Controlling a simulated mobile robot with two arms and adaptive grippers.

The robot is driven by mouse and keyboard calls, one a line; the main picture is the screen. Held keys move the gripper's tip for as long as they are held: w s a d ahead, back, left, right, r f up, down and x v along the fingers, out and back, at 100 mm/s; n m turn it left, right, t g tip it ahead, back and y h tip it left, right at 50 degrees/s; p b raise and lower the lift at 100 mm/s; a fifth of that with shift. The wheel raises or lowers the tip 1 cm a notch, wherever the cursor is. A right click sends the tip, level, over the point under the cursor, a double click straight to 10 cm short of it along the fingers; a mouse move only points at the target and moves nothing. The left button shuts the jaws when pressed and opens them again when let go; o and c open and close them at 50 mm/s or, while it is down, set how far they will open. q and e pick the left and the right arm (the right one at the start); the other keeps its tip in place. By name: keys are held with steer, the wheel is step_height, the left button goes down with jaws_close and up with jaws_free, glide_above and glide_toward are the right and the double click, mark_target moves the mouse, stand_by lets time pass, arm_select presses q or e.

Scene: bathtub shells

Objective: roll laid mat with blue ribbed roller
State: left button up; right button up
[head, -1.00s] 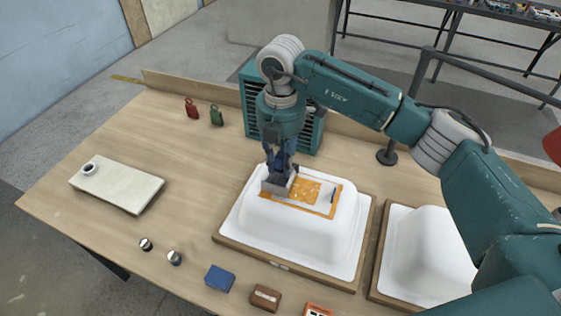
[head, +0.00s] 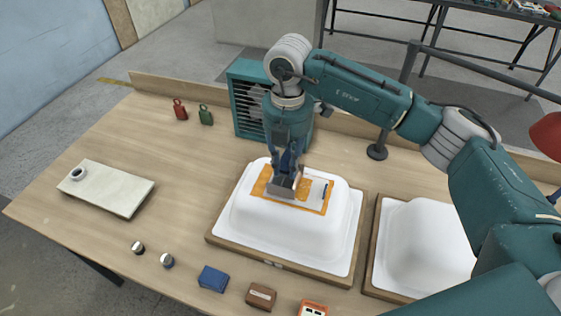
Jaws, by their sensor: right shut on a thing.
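My right gripper (head: 287,165) points down over the near white bathtub shell and is shut on the blue roller (head: 288,160). The fingers hide much of its handle. A grey head (head: 282,190) at its lower end is on or just above the mat; contact is hard to tell. The mat (head: 313,207), orange with a pale part at its right end, lies flat on top of the upturned white shell (head: 270,222). The roller covers the mat's left-middle part. Ribs are too small to make out. My left gripper is out of view.
A second white shell (head: 425,245) sits to the right. A teal slatted unit (head: 248,105) stands behind. Red (head: 180,110) and green (head: 205,115) small items, a pale slab (head: 112,190) and several small blocks and knobs lie around. The left table middle is clear.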

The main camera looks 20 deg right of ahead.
steer(key=shift+s+d+f+b, duration=0.15)
steer(key=shift+s+d, duration=0.5)
steer(key=shift+d, duration=0.35)
steer(key=shift+s+d+r+b, duration=0.1)
steer(key=shift+s+d+b, duration=0.1)
steer(key=shift+s+d, duration=0.65)
steer(key=shift+s+d+f+b, duration=0.15)
steer(key=shift+s+d, duration=0.35)
steer(key=shift+d, duration=0.6)
steer(key=shift+w+a+r, duration=0.15)
steer(key=shift+w+a, duration=0.2)
steer(key=shift+a, duration=0.25)
steer(key=shift+w+a+b, duration=0.2)
steer(key=shift+w+a, duration=0.4)
steer(key=shift+a, duration=0.2)
steer(key=shift+w+a+b, duration=0.2)
steer(key=shift+w+a, duration=0.35)
steer(key=shift+a, duration=0.25)
steer(key=shift+w+a+b, duration=0.15)
steer(key=shift+w+a, duration=0.35)
steer(key=shift+a, duration=0.3)
steer(key=shift+w+a+b, duration=0.1)
steer(key=shift+w+a, duration=0.4)
steer(key=shift+a, duration=0.3)
steer(key=shift+w+a+b, duration=0.15)
steer(key=shift+w+a, duration=0.35)
steer(key=shift+a, duration=0.3)
